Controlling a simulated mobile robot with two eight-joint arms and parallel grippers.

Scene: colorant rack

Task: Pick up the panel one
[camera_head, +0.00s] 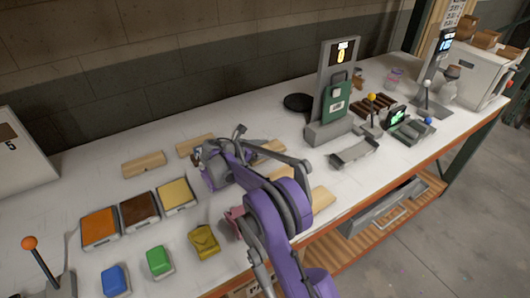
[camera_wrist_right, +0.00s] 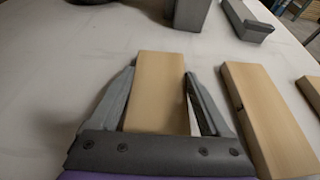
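Several plain wooden panels lie flat on the white bench; I see no numbers on them. My right gripper (camera_wrist_right: 160,75) has one finger on each side of a wooden panel (camera_wrist_right: 158,95), with a gap at least along its left side. It looks open around the panel. In the head view this panel (camera_head: 274,147) is partly hidden behind my right arm. A second panel (camera_wrist_right: 268,115) lies beside it to the right, and a third panel (camera_wrist_right: 312,90) is at the edge. More panels (camera_head: 143,164) (camera_head: 195,145) lie further left. My left gripper is not in view.
Orange (camera_head: 100,226), brown (camera_head: 140,210) and yellow (camera_head: 177,194) colour trays stand left, with blue (camera_head: 115,280) and green (camera_head: 159,261) blocks in front. A grey stand (camera_head: 333,130) with a green canister and a grey tray (camera_head: 353,153) stand to the right.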

